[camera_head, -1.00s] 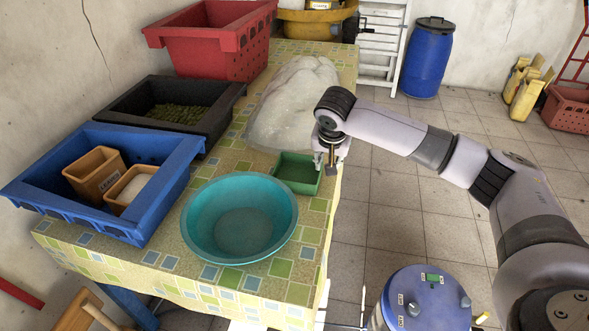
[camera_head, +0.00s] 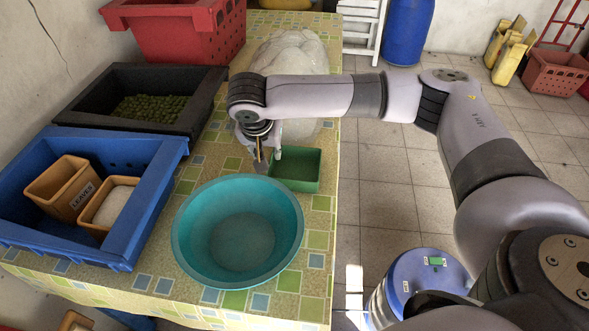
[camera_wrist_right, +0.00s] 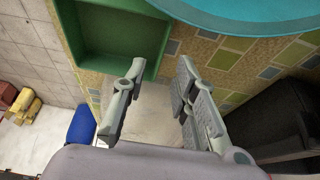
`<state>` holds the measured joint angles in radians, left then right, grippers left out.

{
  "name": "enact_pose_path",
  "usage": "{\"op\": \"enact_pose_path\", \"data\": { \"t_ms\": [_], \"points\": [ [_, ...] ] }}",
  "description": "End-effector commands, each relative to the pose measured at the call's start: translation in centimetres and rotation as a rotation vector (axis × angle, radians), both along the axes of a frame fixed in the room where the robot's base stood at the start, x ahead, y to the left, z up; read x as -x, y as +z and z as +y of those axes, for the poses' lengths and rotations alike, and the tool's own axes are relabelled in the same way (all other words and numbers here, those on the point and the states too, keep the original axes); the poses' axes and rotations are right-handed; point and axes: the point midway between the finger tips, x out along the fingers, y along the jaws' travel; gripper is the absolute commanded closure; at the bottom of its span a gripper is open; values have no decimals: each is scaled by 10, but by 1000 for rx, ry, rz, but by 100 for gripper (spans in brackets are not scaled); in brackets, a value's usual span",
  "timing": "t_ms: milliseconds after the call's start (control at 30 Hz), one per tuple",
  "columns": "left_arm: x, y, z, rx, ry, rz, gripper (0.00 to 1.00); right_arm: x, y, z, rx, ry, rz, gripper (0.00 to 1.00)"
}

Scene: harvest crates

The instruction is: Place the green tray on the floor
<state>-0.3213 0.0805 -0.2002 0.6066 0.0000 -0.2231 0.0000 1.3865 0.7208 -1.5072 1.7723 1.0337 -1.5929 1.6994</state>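The green tray (camera_head: 308,187) is a small rectangular tray on the patterned tablecloth, near the table's right edge and just behind the teal basin. It shows empty, and it also appears at the top left of the right wrist view (camera_wrist_right: 112,38). My right gripper (camera_head: 268,160) is at the tray's left end in the head view. In the right wrist view its two fingers (camera_wrist_right: 162,68) are spread with nothing held, beside the tray's near corner. I cannot tell whether a finger touches the rim. My left gripper is not in view.
The teal basin (camera_head: 240,235) stands close in front of the tray. A clear plastic-wrapped bundle (camera_head: 290,52) lies behind it. Blue (camera_head: 150,205), black (camera_head: 200,110) and red (camera_head: 190,32) crates line the left side. Tiled floor (camera_head: 385,190) is open right of the table; a blue-lidded drum (camera_head: 425,275) stands nearer.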

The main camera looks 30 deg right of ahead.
Motion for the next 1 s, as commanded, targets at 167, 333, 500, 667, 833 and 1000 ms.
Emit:
{"op": "enact_pose_path", "data": {
  "t_ms": [167, 333, 500, 667, 833, 1000],
  "points": [
    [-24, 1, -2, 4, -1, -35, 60, -7, -20, -5, -1, 0, 1, 73],
    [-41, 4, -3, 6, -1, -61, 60, -11, -29, -7, 0, 1, 1, 73],
    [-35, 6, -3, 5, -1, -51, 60, -22, -52, -14, 2, 0, 1, 73],
    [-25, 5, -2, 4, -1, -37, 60, -27, -68, -17, 0, 1, 0, 73],
    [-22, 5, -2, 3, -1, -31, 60, -27, -70, -17, -1, 3, 0, 73],
    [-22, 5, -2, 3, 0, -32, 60, -27, -70, -17, -1, 1, 0, 73]
  ]
}}
